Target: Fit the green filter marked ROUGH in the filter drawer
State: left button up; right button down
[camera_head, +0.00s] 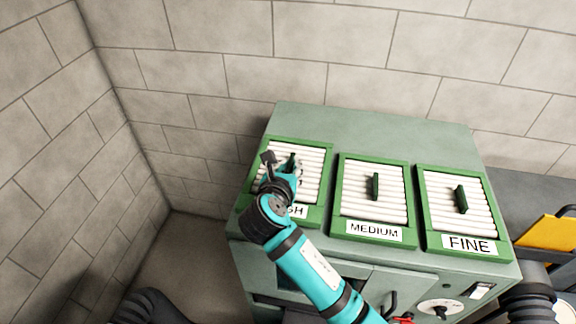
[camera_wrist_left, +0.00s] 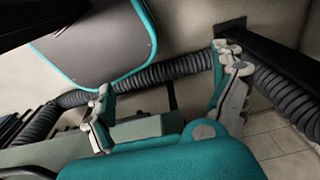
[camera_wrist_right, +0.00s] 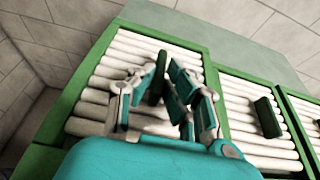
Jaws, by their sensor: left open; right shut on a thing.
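The green-framed filter (camera_head: 315,150) with white pleats lies at the left on top of a grey-green cabinet. My arm covers part of its label, leaving only the last letters visible. My right gripper (camera_head: 282,168) is over this filter and shut on its dark green upright handle. In the right wrist view the fingers (camera_wrist_right: 167,85) close around the handle (camera_wrist_right: 157,88). The filter appears to lie flat on the cabinet top. My left gripper (camera_wrist_left: 167,80) is open and empty, away from the filters. I cannot make out the filter drawer for certain.
The filter marked MEDIUM (camera_head: 353,213) and the filter marked FINE (camera_head: 436,241) lie to the right on the cabinet (camera_head: 375,128). A dial (camera_head: 440,308) and a switch (camera_head: 481,291) are on its front. Brick walls (camera_head: 190,75) stand behind and left.

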aim_at(288, 170)
notch_tip(288, 170, up, 11)
dwell(0.6)
